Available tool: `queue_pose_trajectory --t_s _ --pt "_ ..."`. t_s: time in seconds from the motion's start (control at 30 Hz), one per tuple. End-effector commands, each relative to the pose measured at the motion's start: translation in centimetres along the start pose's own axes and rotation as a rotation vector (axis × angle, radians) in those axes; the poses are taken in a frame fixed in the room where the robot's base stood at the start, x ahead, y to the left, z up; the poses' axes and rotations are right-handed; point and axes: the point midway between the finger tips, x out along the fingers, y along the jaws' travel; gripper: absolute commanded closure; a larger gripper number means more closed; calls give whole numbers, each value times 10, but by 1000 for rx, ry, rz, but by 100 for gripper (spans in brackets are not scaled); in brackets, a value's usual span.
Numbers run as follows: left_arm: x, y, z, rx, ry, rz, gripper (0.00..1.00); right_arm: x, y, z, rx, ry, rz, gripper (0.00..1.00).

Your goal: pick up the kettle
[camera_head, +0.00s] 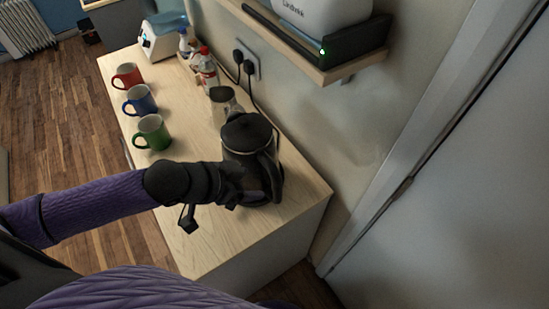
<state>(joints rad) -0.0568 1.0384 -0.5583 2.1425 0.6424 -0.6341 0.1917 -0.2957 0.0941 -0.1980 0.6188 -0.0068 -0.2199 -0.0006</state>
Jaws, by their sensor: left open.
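The black kettle (247,138) stands upright on the light wooden counter (213,243), near its front right end. Its handle (271,172) faces the lower right. My left gripper (212,212) is at the near left side of the kettle, coming in from the left. Its jaws are open, with one finger sticking out low over the counter. The gripper covers the lower part of the kettle, and I cannot tell whether it touches it. My right gripper does not show.
A red mug (127,77), a blue mug (140,101) and a green mug (152,133) stand in a row left of the kettle. A glass jar (223,102) stands just behind it. Plugs with cables (249,70) are on the wall. A shelf (300,62) overhangs the back.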

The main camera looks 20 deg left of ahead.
Motion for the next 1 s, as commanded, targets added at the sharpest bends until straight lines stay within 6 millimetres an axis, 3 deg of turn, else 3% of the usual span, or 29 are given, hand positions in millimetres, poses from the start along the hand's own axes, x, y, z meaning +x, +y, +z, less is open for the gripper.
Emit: queue_pose_trajectory --t_s 0.5,0.77,1.0 --pt "93 2 2 0 0 -1 24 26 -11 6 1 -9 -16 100" --pt "97 2 1 2 -1 -1 24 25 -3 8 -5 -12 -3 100" --pt "96 2 1 2 -1 -1 75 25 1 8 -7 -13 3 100"
